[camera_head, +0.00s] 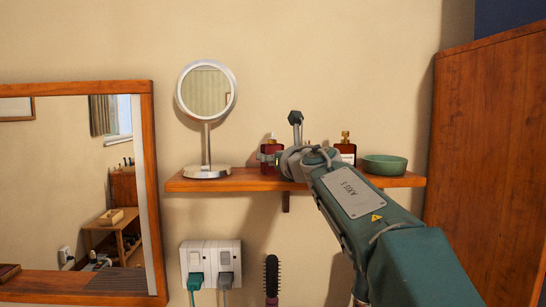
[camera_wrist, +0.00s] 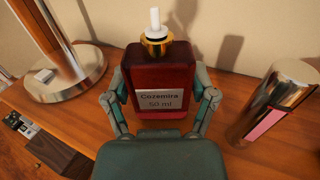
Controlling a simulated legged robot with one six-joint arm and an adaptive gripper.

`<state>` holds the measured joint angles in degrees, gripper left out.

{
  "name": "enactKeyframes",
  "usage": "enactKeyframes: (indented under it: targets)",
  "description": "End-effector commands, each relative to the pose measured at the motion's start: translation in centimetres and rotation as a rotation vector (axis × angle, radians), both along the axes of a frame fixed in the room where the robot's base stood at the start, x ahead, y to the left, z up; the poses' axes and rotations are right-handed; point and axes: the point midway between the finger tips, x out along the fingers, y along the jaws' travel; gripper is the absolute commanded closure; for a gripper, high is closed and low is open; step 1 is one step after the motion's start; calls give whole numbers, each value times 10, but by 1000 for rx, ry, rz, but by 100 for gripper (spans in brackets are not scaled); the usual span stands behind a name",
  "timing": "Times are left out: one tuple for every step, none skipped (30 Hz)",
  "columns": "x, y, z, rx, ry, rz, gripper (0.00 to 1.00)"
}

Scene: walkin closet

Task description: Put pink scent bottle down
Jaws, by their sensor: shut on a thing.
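The bottle is upright over the wooden shelf (camera_head: 235,184), between the round mirror and the other bottles.
The round mirror (camera_head: 206,110) stands to the left on the shelf. A gold cylinder with a pink panel (camera_wrist: 275,100) stands close on the right. Further right are a dark bottle (camera_head: 346,149) and a green bowl (camera_head: 385,165). A wooden cabinet (camera_head: 490,170) rises at far right.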

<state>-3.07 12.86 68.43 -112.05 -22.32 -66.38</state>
Motion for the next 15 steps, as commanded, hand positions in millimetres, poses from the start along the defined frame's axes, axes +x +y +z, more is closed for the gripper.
enactKeyframes:
  targets:
    - [0,-1,1,1,-2,-1,86]
    - [0,-1,1,1,-2,-1,86]
    - [0,-1,1,0,-1,-1,86]
    - [0,-1,0,0,-1,-1,86]
    - [0,-1,-1,0,0,0,18]
    - [0,-1,-1,0,0,0,0]
    - [0,-1,-1,0,0,0,0]
    - [0,-1,-1,0,0,0,0]
    - [0,0,-1,0,0,0,0]
    - [0,0,-1,0,0,0,0]
    - [0,0,-1,0,0,0,0]
    - [0,0,-1,0,0,0,0]
    - [0,0,-1,0,0,0,0]
    - [0,0,-1,0,0,0,0]
    - [0,0,-1,0,0,0,0]
